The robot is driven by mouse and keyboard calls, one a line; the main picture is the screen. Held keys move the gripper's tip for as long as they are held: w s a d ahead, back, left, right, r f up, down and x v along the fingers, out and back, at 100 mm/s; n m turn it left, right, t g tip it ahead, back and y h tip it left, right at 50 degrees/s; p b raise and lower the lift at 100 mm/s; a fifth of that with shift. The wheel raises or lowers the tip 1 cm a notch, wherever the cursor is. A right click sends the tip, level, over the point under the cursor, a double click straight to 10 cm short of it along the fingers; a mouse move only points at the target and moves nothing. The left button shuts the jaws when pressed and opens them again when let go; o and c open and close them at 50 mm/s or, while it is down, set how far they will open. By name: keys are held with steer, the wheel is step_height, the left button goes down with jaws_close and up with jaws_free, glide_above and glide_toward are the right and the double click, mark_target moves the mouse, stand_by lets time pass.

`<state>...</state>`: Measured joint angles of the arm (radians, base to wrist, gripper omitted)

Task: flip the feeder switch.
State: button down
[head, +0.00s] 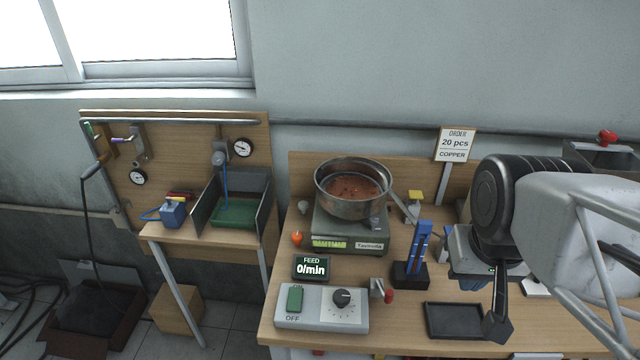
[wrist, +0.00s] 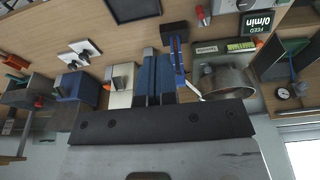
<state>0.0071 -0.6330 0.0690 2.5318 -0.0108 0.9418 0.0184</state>
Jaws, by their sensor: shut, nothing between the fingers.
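The feeder control box (head: 322,308) is a light grey panel at the front left of the right-hand bench in the head view. It carries a green rocker switch (head: 295,298) above the word OFF and a black dial knob (head: 342,298). The feed display (head: 311,268) behind it reads 0/min and also shows in the wrist view (wrist: 257,23). My gripper (head: 497,328) points down at the right, beyond the black tray and well apart from the switch. Its fingers (wrist: 156,60) are shut with nothing between them. The switch is outside the wrist view.
A blue upright piece in a black stand (head: 410,272), a black tray (head: 454,320) and a scale (head: 346,238) bearing a metal pot (head: 352,200) stand nearby. The space above the box looks clear.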

steer(key=shift+w+a, duration=0.1)
glide_above(301, 287)
steer(key=s, duration=0.3)
steer(key=s+x, duration=0.1)
steer(key=x, duration=0.6)
steer(key=shift+s, duration=0.45)
steer(key=shift+f, duration=0.15)
steer(key=x, duration=1.3)
steer(key=shift+s+a+f, duration=0.1)
steer(key=shift+f, duration=0.25)
steer(key=shift+f+g, duration=0.1)
steer(key=shift+g, duration=0.2)
